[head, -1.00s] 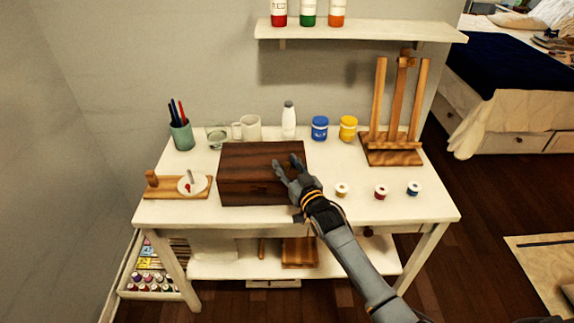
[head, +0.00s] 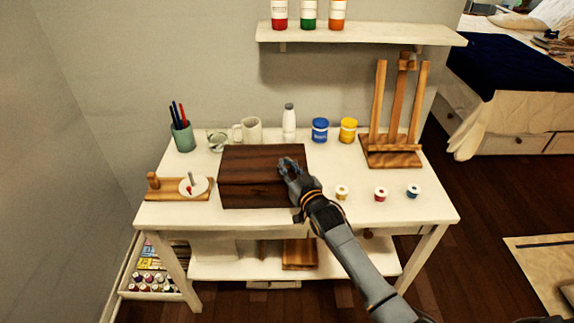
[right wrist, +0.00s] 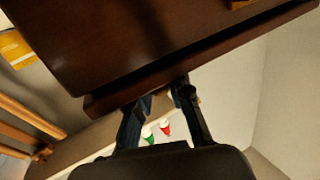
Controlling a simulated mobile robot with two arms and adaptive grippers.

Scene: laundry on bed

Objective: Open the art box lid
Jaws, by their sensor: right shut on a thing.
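The art box (head: 248,177) is a dark brown wooden box on the white table in the head view. Its lid (head: 248,158) looks closed. My right gripper (head: 284,164) is at the box's front right part and is shut on the box, at the lid's edge as far as I can tell. In the right wrist view the dark wood of the box (right wrist: 150,45) fills the top, and my fingers (right wrist: 162,92) reach its edge. The exact contact is partly hidden. My left gripper is not in view.
On the white table (head: 330,209), a cup of pencils (head: 182,136), a mug (head: 251,129), a bottle (head: 289,121) and paint jars (head: 320,129) stand behind the box. An easel (head: 393,120) stands right. Small pots (head: 381,194) sit right of my arm. A shelf (head: 360,33) hangs above.

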